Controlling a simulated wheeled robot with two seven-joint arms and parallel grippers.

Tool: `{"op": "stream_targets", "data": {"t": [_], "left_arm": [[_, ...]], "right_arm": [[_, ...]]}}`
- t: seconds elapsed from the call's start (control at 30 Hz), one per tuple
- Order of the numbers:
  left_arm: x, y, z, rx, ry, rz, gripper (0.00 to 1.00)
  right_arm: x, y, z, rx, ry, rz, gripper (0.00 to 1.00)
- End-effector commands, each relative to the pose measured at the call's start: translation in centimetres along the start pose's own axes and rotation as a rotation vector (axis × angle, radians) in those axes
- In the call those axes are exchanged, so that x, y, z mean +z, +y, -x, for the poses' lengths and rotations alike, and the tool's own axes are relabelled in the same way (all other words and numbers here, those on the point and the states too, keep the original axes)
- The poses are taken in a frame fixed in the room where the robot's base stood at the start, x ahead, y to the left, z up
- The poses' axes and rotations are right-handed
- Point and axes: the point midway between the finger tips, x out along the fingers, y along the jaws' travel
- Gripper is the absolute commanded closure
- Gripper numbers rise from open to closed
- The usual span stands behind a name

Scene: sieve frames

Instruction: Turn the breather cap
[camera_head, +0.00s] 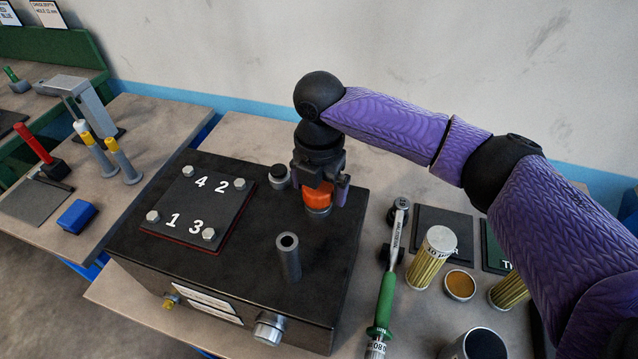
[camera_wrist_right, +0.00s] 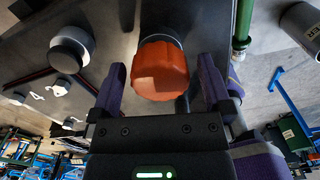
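The breather cap is an orange ribbed knob (camera_head: 317,196) on a short metal neck on top of the black box (camera_head: 258,285), near its back right. It also shows in the right wrist view (camera_wrist_right: 160,72), between the two fingers. My right gripper (camera_head: 322,184) reaches down over the cap from above. It is open, with one finger on each side of the cap; a gap shows on both sides in the right wrist view (camera_wrist_right: 162,80). Part of the cap is hidden by the gripper in the head view. My left gripper is not in view.
The box top also carries a bolted plate (camera_head: 200,200) marked with numbers, an upright grey tube (camera_head: 288,258) and a dark-topped round fitting (camera_head: 279,175).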

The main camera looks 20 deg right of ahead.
Motion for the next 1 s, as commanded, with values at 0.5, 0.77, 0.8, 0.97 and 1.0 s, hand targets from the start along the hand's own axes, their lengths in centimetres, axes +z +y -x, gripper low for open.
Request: {"op": "stream_targets", "data": {"t": [0.5,0.77,0.8,0.97,1.0], "left_arm": [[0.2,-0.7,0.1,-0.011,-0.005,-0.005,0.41],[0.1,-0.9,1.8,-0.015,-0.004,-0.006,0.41],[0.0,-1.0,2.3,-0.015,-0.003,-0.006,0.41],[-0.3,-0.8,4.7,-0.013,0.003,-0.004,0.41],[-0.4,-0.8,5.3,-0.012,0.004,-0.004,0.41]], "right_arm": [[0.0,0.0,0.1,0.000,0.000,-0.002,0.85],[-0.1,0.0,0.5,0.000,0.001,-0.074,0.85],[-0.1,0.0,0.5,-0.001,0.003,-0.098,0.85],[-0.1,-0.1,0.8,-0.002,0.003,-0.222,0.85],[-0.1,-0.1,0.8,-0.002,0.004,-0.258,0.85]]}}
